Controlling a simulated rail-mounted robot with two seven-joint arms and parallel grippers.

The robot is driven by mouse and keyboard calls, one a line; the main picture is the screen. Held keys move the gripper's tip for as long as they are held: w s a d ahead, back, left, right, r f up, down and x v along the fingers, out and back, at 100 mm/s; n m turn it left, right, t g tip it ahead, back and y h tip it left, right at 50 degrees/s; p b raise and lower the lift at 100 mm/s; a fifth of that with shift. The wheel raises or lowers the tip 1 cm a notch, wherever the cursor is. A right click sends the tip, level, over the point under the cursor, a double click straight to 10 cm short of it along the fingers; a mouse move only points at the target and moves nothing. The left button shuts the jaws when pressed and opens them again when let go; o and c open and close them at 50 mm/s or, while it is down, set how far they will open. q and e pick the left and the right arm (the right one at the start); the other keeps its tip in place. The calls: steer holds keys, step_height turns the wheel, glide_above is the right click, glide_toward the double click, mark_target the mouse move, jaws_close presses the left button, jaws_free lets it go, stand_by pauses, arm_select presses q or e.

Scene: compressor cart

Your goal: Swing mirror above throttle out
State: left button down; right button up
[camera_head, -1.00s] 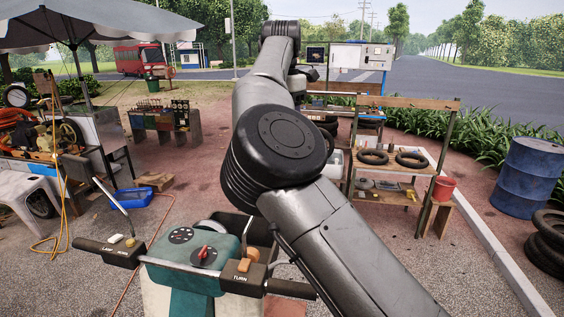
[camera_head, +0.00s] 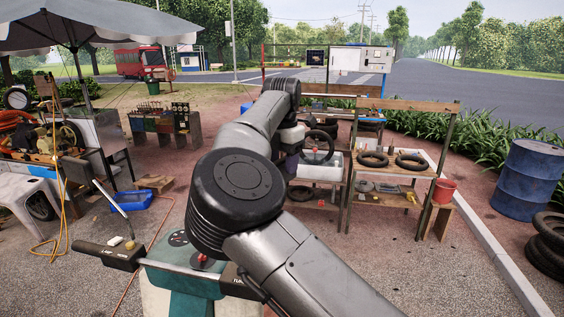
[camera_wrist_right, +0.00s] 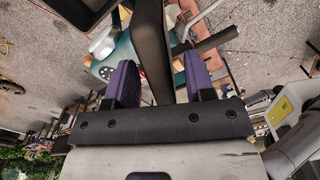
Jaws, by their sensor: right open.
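My right gripper (camera_wrist_right: 157,78) is open, its two purple fingers pointing up the wrist view. A long dark panel (camera_wrist_right: 151,40), probably the mirror seen edge-on, stands between the fingers; a gap shows on its left, and contact on its right cannot be told. A dark bar (camera_wrist_right: 215,41), probably the throttle grip, lies to the right beyond the fingers. In the head view my right gripper (camera_head: 290,162) shows only partly behind my arm, and no mirror shows there. The teal cart console (camera_head: 183,279) with its TURN switch box (camera_head: 238,280) is partly covered by my arm. My left gripper is out of view.
A second dark mirror (camera_head: 75,169) on a thin rod rises above the console's left handlebar (camera_head: 108,255). Beyond stand a wooden rack with tyres (camera_head: 374,159), a red bucket (camera_head: 444,190) and a blue barrel (camera_head: 528,180). Open paving lies right of the cart.

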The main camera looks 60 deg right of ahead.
steer(key=shift+c, duration=0.5)
jaws_close()
